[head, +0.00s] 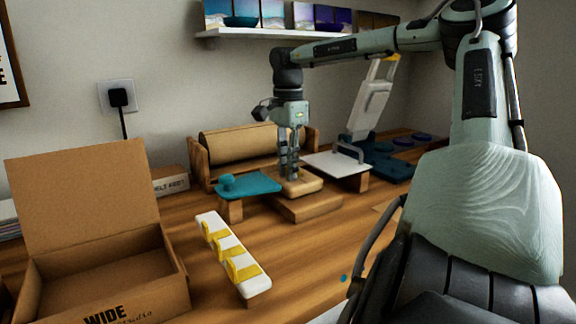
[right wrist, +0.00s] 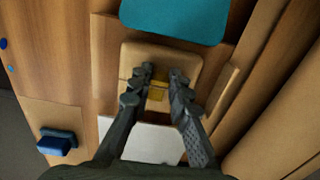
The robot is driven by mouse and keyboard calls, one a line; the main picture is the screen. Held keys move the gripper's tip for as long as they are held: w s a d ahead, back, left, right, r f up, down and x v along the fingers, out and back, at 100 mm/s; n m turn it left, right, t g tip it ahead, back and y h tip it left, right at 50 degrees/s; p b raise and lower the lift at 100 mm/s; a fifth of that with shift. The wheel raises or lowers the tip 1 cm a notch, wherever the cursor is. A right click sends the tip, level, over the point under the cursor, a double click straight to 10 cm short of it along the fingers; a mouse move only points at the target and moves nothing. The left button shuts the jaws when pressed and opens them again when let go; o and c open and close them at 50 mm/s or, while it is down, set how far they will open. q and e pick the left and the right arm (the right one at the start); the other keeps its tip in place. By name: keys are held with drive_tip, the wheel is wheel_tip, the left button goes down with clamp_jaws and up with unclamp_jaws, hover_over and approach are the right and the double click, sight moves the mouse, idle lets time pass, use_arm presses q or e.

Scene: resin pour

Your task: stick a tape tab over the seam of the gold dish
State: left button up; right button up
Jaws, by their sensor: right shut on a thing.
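The tan-gold, rounded square dish (head: 314,184) lies on a low wooden stand, between a teal plate and a white plate. It also shows in the right wrist view (right wrist: 133,58), below my fingers. My right gripper (head: 289,178) points down over the dish, its fingertips (right wrist: 160,72) close to the dish's top. It is shut on a small yellow tape tab (right wrist: 157,92); I cannot tell whether the tab touches the dish. A white strip (head: 207,219) with yellow tape tabs (head: 242,271) lies nearer on the table. My left gripper is not in view.
The teal plate (head: 256,184) and the white plate (head: 335,164) flank the dish closely. A brown paper roll (head: 240,144) stands behind. A white device (head: 370,105) stands on a blue base at back right. An open cardboard box (head: 85,205) fills the left front.

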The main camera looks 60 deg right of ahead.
drive_tip(key=o, duration=0.7)
drive_tip(key=shift+o, duration=0.2)
wheel_tip(320, 180, up, 6)
drive_tip(key=p, duration=0.5)
drive_tip(key=shift+f, duration=0.2)
drive_tip(key=shift+r+p, duration=0.45)
drive_tip(key=shift+r, duration=0.75)
